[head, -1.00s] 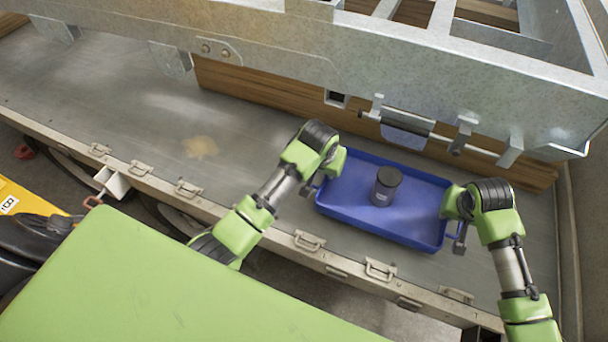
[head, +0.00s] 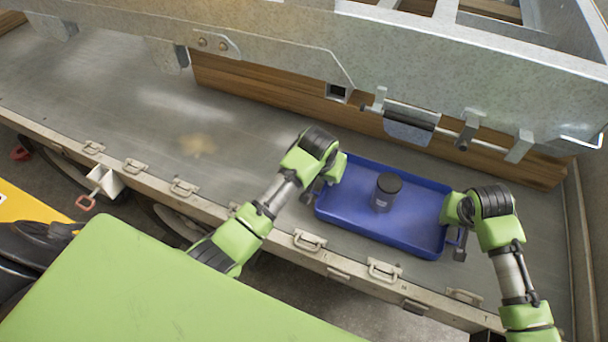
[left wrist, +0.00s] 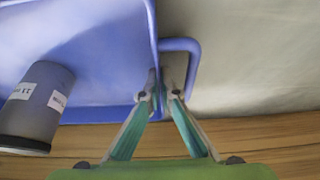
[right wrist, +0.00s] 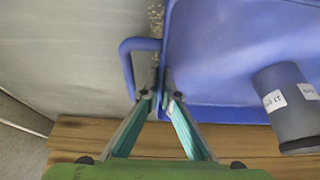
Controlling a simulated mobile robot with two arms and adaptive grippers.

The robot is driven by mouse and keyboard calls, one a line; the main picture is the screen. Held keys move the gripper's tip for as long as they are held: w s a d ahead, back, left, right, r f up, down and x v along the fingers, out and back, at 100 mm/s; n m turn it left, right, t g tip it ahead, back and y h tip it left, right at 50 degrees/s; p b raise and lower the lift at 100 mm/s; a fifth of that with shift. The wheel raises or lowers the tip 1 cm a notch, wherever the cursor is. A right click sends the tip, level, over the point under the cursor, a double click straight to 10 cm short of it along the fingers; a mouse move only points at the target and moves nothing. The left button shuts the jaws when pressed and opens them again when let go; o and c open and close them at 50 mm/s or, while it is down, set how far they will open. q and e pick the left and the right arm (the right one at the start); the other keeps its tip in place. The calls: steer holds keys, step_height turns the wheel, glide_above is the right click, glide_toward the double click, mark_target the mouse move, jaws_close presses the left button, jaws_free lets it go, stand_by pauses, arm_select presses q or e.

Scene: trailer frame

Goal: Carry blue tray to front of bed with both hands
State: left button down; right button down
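The blue tray (head: 410,241) is at the right of the grey bed in the head view, roughly level. A dark cylindrical container (head: 386,192) with a white label stands in it. My left gripper (head: 313,190) is at the tray's left end. In the left wrist view, its fingers (left wrist: 163,88) close together at the tray wall and blue loop handle (left wrist: 195,60). My right gripper (head: 461,247) is at the right end. In the right wrist view, its fingers (right wrist: 156,92) close likewise beside the other handle (right wrist: 124,65). Exact finger contact is partly hidden.
A galvanized metal frame (head: 270,55) with wooden boards (head: 270,88) stands behind the tray. The bed's near edge (head: 335,258) carries several latches. The grey bed surface (head: 130,105) left of the tray is clear.

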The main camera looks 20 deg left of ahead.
arm_select(q)
steer(key=c, duration=2.6)
jaws_free()
steer(key=shift+f, duration=0.1)
arm_select(e)
steer(key=c, duration=2.6)
jaws_free()
steer(key=shift+f, duration=0.1)
arm_select(q)
steer(key=o, duration=0.3)
steer(key=shift+s, duration=0.1)
arm_select(e)
steer(key=o, duration=0.3)
steer(key=shift+s, duration=0.1)
arm_select(q)
steer(key=v, duration=1.2)
arm_select(e)
steer(key=v, duration=1.2)
